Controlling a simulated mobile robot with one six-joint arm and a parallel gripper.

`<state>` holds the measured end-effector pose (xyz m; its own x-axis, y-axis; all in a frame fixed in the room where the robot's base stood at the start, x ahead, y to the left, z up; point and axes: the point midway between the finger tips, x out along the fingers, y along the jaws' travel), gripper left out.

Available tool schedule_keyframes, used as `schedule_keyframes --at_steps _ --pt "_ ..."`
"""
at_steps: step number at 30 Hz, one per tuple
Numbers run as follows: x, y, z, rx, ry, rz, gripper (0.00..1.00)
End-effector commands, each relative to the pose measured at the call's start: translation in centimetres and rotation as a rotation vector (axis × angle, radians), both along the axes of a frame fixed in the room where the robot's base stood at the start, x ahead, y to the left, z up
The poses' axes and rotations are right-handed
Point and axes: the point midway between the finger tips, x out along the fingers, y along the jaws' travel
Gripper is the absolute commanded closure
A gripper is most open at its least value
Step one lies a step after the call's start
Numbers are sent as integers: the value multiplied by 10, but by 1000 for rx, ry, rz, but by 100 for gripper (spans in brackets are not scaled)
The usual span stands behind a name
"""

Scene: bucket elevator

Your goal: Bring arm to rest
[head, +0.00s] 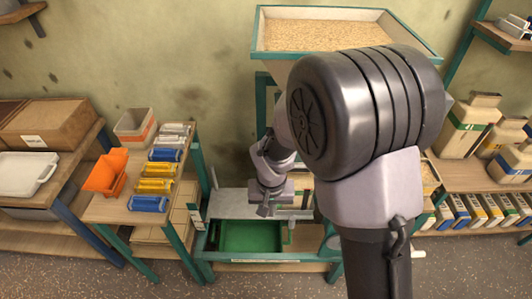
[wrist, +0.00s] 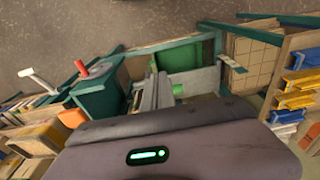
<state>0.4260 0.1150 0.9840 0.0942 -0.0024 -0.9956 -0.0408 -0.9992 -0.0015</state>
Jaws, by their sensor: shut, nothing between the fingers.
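My arm fills the middle and right of the head view, with its large dark joint in front of the bench. My gripper (head: 267,209) hangs at the end of it, pointing down above the bench and beside the green-floored tray (head: 250,236). It is shut and holds nothing. In the wrist view the grey housing with a green light covers the bottom, and the green tray (wrist: 186,56) shows beyond it. My arm hides part of the bench and the middle of the scene.
A grain-filled hopper tray (head: 322,35) stands above, behind my arm. On the left, a shelf holds an orange scoop (head: 106,172), an orange-and-white bin (head: 135,127) and several blue and yellow packets. On the right, shelves hold boxes (head: 464,126). Floor is clear in front.

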Motion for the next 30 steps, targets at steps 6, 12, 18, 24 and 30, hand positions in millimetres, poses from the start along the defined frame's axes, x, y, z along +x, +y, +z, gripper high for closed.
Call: schedule_keyframes --at_steps 6,12,18,24,30 --pt "-32 -41 94 89 -142 -140 100" --pt "-124 -73 156 212 -303 -275 100" --pt "-170 -76 165 271 -387 -316 100" --pt "-173 -76 167 276 -391 -316 100" --pt "-173 -76 168 276 -392 -316 100"
